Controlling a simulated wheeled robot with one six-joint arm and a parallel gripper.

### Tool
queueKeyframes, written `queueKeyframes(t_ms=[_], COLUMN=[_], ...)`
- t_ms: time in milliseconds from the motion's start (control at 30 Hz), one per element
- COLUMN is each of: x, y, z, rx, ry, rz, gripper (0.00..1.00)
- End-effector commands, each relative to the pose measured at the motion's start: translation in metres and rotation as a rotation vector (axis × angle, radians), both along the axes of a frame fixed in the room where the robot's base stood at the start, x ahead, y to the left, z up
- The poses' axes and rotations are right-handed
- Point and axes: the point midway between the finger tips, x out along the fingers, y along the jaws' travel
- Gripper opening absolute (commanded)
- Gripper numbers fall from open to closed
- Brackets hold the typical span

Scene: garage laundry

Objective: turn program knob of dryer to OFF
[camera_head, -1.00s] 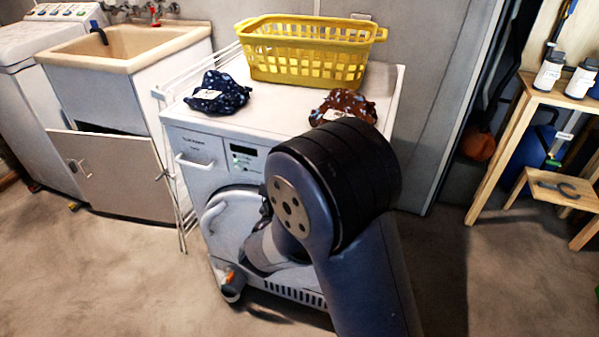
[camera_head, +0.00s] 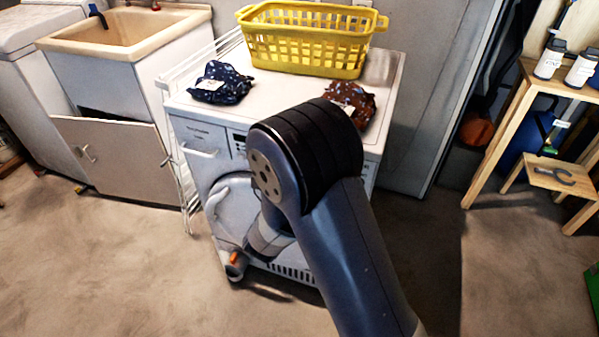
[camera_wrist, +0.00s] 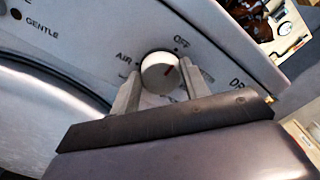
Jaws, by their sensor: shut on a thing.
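The dryer (camera_head: 200,138) is the white front-loading machine, partly covered by my arm in the head view. In the wrist view its program knob (camera_wrist: 153,77) is round and white with a red pointer mark. The mark points up and right, between the OFF label (camera_wrist: 181,40) and the partly cut "DR" label (camera_wrist: 237,82). An AIR label (camera_wrist: 124,58) lies left of the knob. My gripper (camera_wrist: 162,76) has one finger on each side of the knob and is shut on it. In the head view the gripper and knob are hidden behind my arm.
A yellow basket (camera_head: 306,42), a dark blue patterned cloth (camera_head: 221,82) and a brown patterned cloth (camera_head: 350,103) lie on the dryer top. A white rack and a sink cabinet (camera_head: 118,160) stand left. A wooden shelf (camera_head: 497,130) stands right. Floor between dryer and shelf is clear.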

Motion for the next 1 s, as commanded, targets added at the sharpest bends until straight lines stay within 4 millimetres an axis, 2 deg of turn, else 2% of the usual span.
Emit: queueKeyframes(t_ms=[100,133,367,700,867,1000], x=[0.000,0.000,0.000,-0.005,-0.026,-0.051], y=[0.000,0.000,0.000,0.002,0.011,0.020], z=[0.000,0.000,0.000,0.000,0.001,0.001], rx=[-0.001,-0.001,0.000,0.000,-0.001,-0.001], ry=[0.000,0.000,-0.001,0.001,0.002,0.001], rz=[0.001,0.002,0.001,0.002,0.006,0.007], gripper=[0.21,0.45,0.64,0.65,0.65,0.65])
